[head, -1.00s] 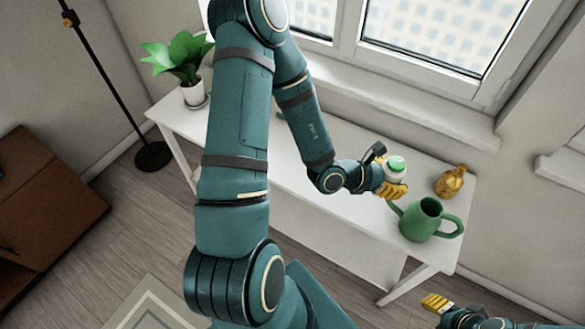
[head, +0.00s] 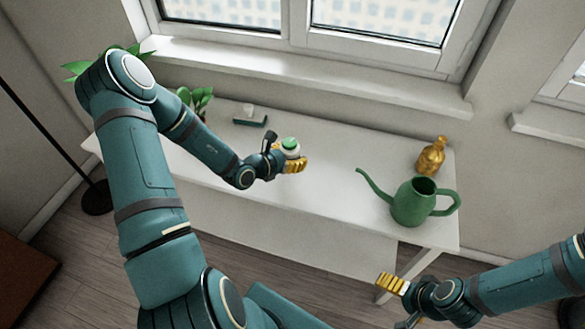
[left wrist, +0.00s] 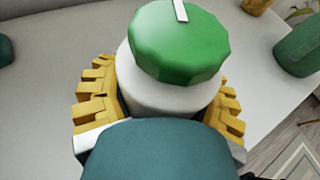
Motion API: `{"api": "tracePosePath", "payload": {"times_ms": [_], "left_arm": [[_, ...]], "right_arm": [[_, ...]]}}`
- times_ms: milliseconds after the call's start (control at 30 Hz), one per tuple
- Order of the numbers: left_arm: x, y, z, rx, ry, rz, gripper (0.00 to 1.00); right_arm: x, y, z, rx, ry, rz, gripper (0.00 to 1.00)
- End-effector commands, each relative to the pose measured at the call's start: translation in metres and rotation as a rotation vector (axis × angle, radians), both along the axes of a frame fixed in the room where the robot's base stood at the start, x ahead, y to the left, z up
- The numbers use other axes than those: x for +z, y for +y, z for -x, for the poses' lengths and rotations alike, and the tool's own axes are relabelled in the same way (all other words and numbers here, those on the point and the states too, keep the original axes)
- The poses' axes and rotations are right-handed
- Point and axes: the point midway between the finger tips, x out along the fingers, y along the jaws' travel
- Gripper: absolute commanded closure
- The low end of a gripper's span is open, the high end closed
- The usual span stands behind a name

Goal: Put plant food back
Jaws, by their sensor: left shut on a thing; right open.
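The plant food is a white bottle with a green cap (head: 291,146). My left gripper (head: 291,163) is shut on it and holds it upright, over the middle of the white table as seen in the head view. In the left wrist view the bottle's green cap (left wrist: 178,42) and white body (left wrist: 165,90) sit between the yellow fingers on both sides. The bottle's lower part is hidden, and I cannot tell its height above the table. My right gripper (head: 392,284) is open and empty, in front of the table at the lower right.
A green watering can (head: 412,204) and a golden bottle (head: 431,157) stand at the table's right end. A small dark green object with a white top (head: 251,117) lies at the back. A potted plant (head: 196,98) is partly hidden by my left arm. The white table (head: 335,185) is clear between.

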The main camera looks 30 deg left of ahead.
Motion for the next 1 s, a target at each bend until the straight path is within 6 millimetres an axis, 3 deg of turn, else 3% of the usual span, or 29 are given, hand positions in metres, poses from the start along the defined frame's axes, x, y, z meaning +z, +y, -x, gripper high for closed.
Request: {"api": "tracePosePath", "payload": {"times_ms": [400,800,833,900,1000], "left_arm": [[-0.042,0.000,0.000,0.001,-0.001,0.000,0.83],[-0.046,0.000,0.000,-0.001,-0.002,-0.001,0.83],[-0.046,0.000,0.000,-0.001,-0.002,-0.001,0.29],[-0.046,0.000,0.000,-0.001,-0.002,-0.001,0.05],[-0.045,0.000,0.000,-0.001,-0.002,-0.001,0.03]], "right_arm": [[-0.011,0.000,-0.002,-0.001,-0.006,0.001,0.02],[-0.013,0.000,-0.003,-0.002,-0.007,0.001,0.02],[-0.012,0.000,-0.003,-0.002,-0.007,0.001,0.02],[-0.012,0.000,-0.003,-0.002,-0.007,0.001,0.02],[-0.012,0.000,-0.003,-0.002,-0.007,0.001,0.02]]}}
